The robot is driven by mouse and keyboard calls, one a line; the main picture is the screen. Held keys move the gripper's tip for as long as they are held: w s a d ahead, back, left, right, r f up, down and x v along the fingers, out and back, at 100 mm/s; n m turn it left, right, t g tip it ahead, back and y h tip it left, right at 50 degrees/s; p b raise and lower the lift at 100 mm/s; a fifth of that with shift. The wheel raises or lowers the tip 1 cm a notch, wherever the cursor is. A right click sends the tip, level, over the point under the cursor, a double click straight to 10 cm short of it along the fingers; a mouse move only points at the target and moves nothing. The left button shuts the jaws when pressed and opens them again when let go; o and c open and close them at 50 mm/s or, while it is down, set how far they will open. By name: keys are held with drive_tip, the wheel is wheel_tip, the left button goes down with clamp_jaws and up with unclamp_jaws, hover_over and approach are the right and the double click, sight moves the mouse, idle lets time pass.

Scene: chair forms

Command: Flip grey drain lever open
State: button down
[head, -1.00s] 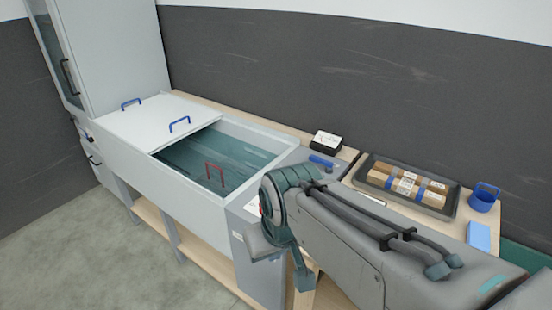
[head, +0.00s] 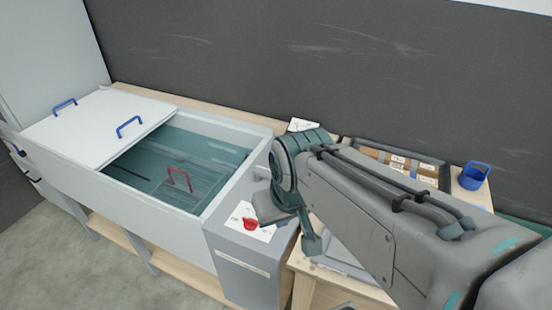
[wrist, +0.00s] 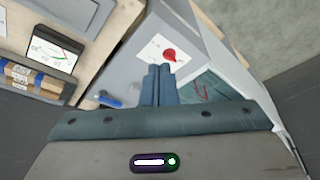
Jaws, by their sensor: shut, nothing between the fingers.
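I cannot pick out a grey drain lever in either view; my arm covers part of the tank's near right end. The tank (head: 105,195) is a long pale box with water inside and a white lid (head: 95,125) over its left part. A red knob (head: 249,223) sits on a white label on the grey end panel; in the wrist view the knob (wrist: 169,55) shows just past my fingertips. My gripper (wrist: 158,70) is shut and empty, pointing toward that panel. Whether it touches anything cannot be told.
A red handle (head: 179,179) stands in the open water section. A blue handle (wrist: 110,101) lies left of my fingers in the wrist view. A tray (head: 445,178) with brown packages and a blue cup (head: 473,176) are at the right. Open floor (head: 55,250) lies at lower left.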

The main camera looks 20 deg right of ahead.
drive_tip(key=m+g+h+b, duration=0.1)
drive_tip(key=m+h+b, duration=0.2)
drive_tip(key=m+b, duration=0.6)
hover_over(268, 175)
drive_tip(key=d, duration=0.4)
wheel_tip(268, 175, down, 12)
drive_tip(key=shift+w, duration=0.75)
drive_tip(key=p+x, duration=0.1)
drive_tip(key=x, duration=0.9)
drive_tip(key=shift+a+f+p, duration=0.1)
drive_tip(key=shift+f+p, duration=0.05)
drive_tip(key=shift+p, duration=0.2)
drive_tip(key=shift+s+a+r, duration=0.25)
drive_tip(key=shift+s+a, duration=0.9)
drive_tip(key=shift+a, duration=0.1)
drive_tip(key=shift+s+a+f+p, duration=0.1)
drive_tip(key=shift+s+a+p, duration=0.1)
drive_tip(key=shift+s+p, duration=0.1)
